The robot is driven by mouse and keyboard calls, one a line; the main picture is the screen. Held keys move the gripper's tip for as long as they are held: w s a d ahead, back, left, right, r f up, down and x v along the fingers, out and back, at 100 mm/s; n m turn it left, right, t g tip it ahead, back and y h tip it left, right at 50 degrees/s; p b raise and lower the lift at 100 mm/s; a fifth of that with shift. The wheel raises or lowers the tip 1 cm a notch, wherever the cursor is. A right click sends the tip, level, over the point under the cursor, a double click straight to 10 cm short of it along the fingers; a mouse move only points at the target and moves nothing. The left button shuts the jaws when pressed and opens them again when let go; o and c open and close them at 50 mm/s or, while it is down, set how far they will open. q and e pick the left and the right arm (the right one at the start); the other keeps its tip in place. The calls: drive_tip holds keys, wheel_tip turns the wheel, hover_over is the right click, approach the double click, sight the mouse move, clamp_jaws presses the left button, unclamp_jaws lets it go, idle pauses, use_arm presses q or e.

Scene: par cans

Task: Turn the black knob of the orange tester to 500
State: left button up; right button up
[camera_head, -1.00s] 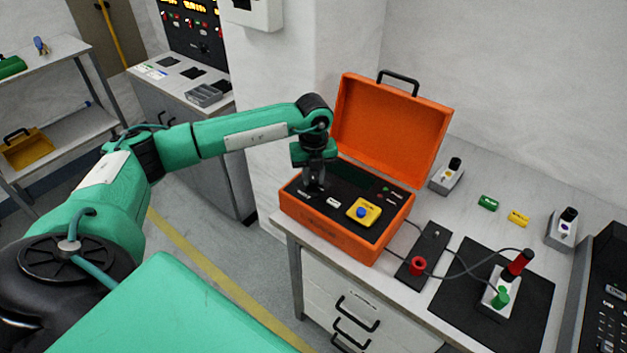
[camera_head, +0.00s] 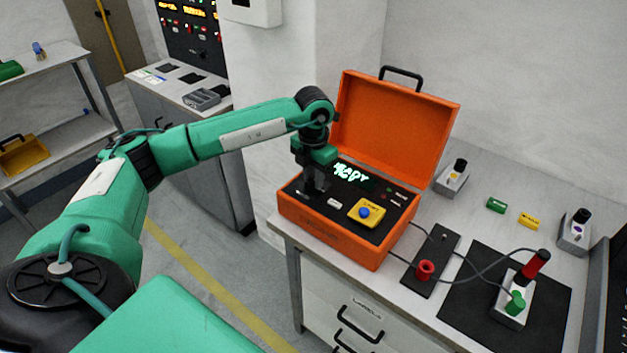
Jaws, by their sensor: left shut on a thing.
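The orange tester (camera_head: 330,228) stands with its lid up on the left end of the bench. Its black panel carries a yellow block with a blue button (camera_head: 366,212). A display (camera_head: 352,174) on the panel is lit with pale green letters that look like "READY". My left gripper (camera_head: 315,188) points down onto the left part of the panel and is shut on the black knob, which the fingers mostly hide. The knob's setting cannot be read. My right gripper is not in view.
Right of the tester, a black strip with a red socket (camera_head: 425,270) and a black mat hold cables and a device with red and green plugs (camera_head: 515,302). Small grey boxes (camera_head: 452,178) and green and yellow blocks (camera_head: 496,205) lie behind. The open lid (camera_head: 392,125) rises behind my gripper.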

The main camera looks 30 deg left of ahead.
sight(313, 180)
use_arm(q)
drive_tip(key=m+b, duration=0.2)
drive_tip(key=m, duration=0.3)
drive_tip(key=shift+m, duration=0.3)
drive_tip(key=m+b, duration=0.3)
drive_tip(key=m, duration=0.4)
drive_tip(key=shift+r+m+b, duration=0.1)
drive_tip(key=shift+m+b, duration=0.6)
drive_tip(key=shift+m, duration=1.5)
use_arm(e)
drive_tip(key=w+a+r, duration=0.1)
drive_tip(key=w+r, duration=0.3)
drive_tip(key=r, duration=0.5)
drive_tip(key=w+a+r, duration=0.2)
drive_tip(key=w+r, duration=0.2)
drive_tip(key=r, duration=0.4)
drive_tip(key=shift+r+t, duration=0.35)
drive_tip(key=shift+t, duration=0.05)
use_arm(q)
drive_tip(key=o, duration=1)
wheel_tip(313, 180, up, 14)
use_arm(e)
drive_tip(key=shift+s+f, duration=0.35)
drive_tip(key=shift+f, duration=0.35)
